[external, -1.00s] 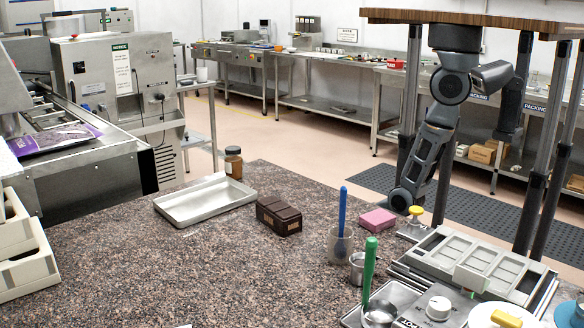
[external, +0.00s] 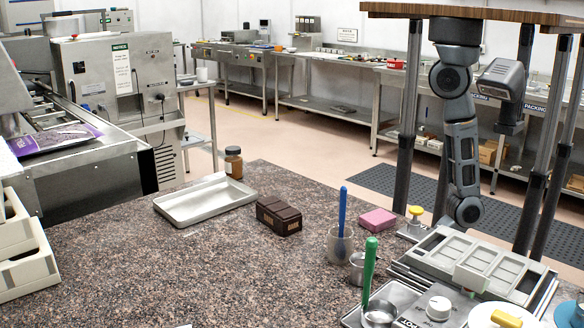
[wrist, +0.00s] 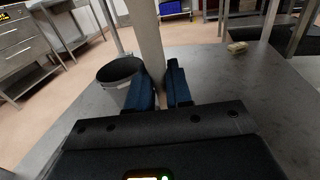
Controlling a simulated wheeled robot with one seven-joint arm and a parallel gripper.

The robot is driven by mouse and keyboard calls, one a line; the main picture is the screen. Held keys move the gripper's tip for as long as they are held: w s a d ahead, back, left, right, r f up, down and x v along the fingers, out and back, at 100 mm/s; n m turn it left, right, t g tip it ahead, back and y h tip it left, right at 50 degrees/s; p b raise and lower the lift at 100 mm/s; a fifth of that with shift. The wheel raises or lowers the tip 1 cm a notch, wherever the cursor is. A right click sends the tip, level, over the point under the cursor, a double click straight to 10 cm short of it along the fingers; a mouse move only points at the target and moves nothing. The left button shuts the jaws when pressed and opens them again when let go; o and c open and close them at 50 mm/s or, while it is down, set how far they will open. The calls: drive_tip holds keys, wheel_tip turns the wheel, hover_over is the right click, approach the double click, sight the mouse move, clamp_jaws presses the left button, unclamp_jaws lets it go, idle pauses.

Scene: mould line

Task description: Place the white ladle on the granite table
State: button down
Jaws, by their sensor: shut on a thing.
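In the wrist view my gripper (wrist: 160,90) has its two dark blue fingers closed around a pale upright handle, which I take for the white ladle (wrist: 149,35). The handle runs up out of the frame. A round cup (wrist: 112,84) with a dark inside is just left of the handle; I cannot tell whether it is joined to it. The granite table (external: 200,275), speckled brown-grey, fills the front of the external view. My arm hangs at the right there, beyond the table's far right side. The gripper and white ladle cannot be made out in that view.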

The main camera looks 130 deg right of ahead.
drive_tip(key=w+r+m+h+p, duration=0.1)
drive_tip(key=w+r+h, duration=0.3)
drive_tip(key=r, duration=0.6)
drive_tip(key=shift+w+r+m+p, duration=0.2)
drive_tip(key=shift+r+m+p, duration=0.2)
drive_tip(key=shift+m, duration=0.4)
drive_tip(key=shift+d+f, duration=0.1)
